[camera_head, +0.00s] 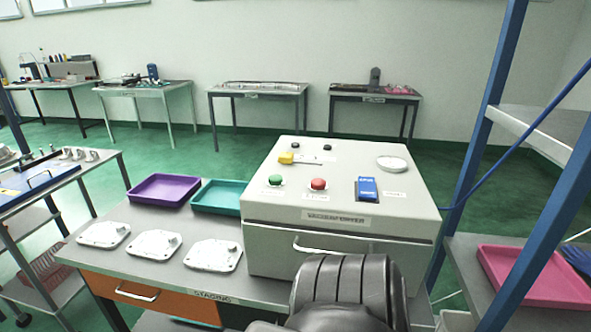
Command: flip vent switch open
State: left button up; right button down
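A pale grey box labelled as a vacuum dryer (340,248) stands on the right part of the staging bench. Its sloped top carries a blue rocker-like switch (367,188) at the front right, with a small label beside it. A yellow switch or handle (286,158) sits at the back left, next to another small label. I cannot read these labels, so I cannot tell for sure which is the vent switch. A green button (275,180) and a red button (318,184) lie between them. Neither of my grippers is in view; a black ribbed part of mine shows at the bottom.
Three white castings (157,244) lie on the bench left of the box. A purple tray (163,190) and a teal tray (217,197) sit behind them. A blue-framed shelf (498,90) with a pink tray (540,276) stands at the right. A cart (103,156) stands at the left.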

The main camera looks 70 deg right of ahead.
aim_at(367, 186)
jog(key=i, duration=0.55)
jog(key=z, duration=2.7)
